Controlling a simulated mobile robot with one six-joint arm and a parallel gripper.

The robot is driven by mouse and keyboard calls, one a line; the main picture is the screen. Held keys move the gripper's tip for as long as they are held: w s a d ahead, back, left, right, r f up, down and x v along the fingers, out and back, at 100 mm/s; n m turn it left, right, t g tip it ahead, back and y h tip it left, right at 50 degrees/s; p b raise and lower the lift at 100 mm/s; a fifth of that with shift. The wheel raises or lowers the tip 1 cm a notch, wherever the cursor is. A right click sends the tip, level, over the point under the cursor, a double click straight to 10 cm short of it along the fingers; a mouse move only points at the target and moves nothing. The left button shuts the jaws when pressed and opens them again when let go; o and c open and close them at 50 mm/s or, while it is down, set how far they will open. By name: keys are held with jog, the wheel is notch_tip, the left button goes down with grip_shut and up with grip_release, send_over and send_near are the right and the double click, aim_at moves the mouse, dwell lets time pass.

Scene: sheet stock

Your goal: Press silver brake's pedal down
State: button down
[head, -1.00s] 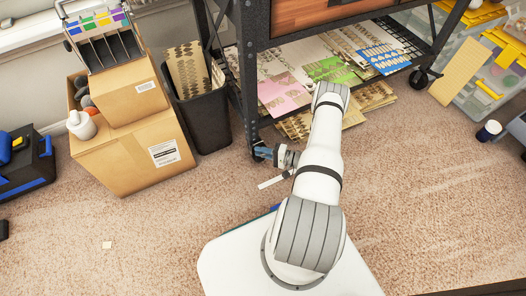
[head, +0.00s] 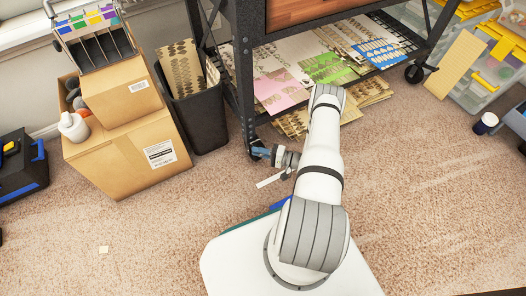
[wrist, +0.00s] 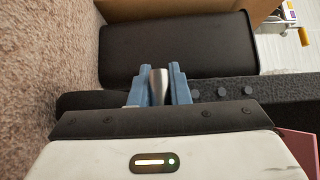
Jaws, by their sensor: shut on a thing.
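The silver brake pedal (wrist: 158,86) shows in the wrist view as a small metal piece between the two blue fingers of my gripper (wrist: 158,74). My gripper is shut on it, with a finger on each side. In the head view my gripper (head: 262,153) is low beside the foot of the rack's near left leg, at the black caster (head: 254,146). The pedal cannot be made out there, and my gripper hides part of the caster. How far down the pedal is tilted cannot be told.
The dark rack (head: 246,80) stands over my gripper, with patterned sheets on its low shelf. A black bin (head: 200,118) and stacked cardboard boxes (head: 120,150) stand to the left. Clear plastic bins (head: 500,70) are at the right. The carpet (head: 430,180) in front is mostly clear.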

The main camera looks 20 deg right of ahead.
jog(key=shift+d, duration=0.3)
jog(key=c, duration=1.8)
grip_release()
jog(key=shift+w, duration=0.1)
jog(key=o, duration=0.4)
jog(key=shift+a, duration=0.1)
jog(key=shift+o, duration=0.2)
jog(key=shift+a, duration=0.1)
jog(key=p+v, duration=0.2)
jog(key=v, duration=0.6)
